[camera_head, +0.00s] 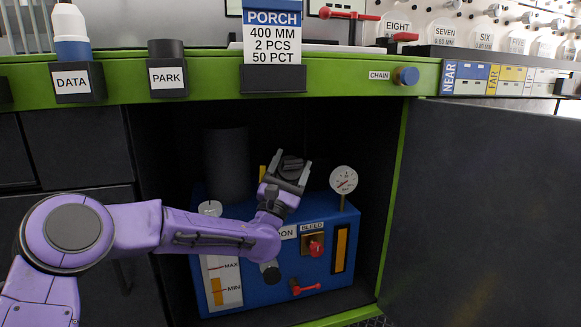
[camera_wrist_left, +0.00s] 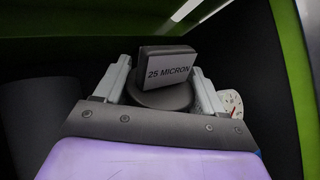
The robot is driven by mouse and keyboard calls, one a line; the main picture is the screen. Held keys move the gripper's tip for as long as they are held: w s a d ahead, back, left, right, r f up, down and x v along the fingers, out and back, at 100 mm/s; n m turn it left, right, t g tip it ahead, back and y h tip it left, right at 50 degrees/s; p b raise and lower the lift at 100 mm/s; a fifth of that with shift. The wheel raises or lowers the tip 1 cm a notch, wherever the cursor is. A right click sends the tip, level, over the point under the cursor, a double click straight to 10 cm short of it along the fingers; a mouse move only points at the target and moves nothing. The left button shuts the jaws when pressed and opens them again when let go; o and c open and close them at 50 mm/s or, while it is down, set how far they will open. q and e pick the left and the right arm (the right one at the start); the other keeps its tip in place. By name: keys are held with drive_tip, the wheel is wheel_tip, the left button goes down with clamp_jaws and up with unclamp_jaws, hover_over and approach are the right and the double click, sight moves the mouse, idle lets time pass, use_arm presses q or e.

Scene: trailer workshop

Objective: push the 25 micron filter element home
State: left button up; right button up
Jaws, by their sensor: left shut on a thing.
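My left gripper (camera_head: 288,172) reaches into the open cabinet and is over the top of the blue unit (camera_head: 325,225). Its fingers are shut on the dark filter element (camera_head: 291,162). In the left wrist view the element (camera_wrist_left: 168,66) shows a grey block marked "25 MICRON" on a round dark base, between the two fingers of my left gripper (camera_wrist_left: 162,84). The underside of the element and any seat below it are hidden by the gripper, so I cannot tell how deep it sits. My right gripper is not in view.
A pressure gauge (camera_head: 343,180) stands close to the right of the gripper. A dark cylinder (camera_head: 227,160) stands to its left. The unit's front has a red bleed knob (camera_head: 316,246) and a red lever (camera_head: 305,288). The green counter edge (camera_head: 215,82) is above; the dark door (camera_head: 480,210) stands open at right.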

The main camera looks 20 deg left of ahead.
use_arm(q)
drive_tip(key=shift+s+d+r, duration=0.35)
drive_tip(key=shift+s+r, duration=0.15)
drive_tip(key=shift+r, duration=0.05)
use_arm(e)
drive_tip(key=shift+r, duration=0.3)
use_arm(q)
drive_tip(key=shift+p, duration=0.45)
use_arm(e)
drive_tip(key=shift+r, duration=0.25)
use_arm(q)
drive_tip(key=shift+w+a+f+b, duration=0.25)
drive_tip(key=shift+w+a+f, duration=0.1)
drive_tip(key=shift+w+f, duration=0.2)
drive_tip(key=shift+w+a+f+b, duration=0.2)
drive_tip(key=shift+w+a+f, duration=0.1)
drive_tip(key=shift+w+f, duration=0.15)
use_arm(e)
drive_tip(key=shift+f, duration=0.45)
use_arm(q)
drive_tip(key=o, duration=1.2)
drive_tip(key=shift+f, duration=0.1)
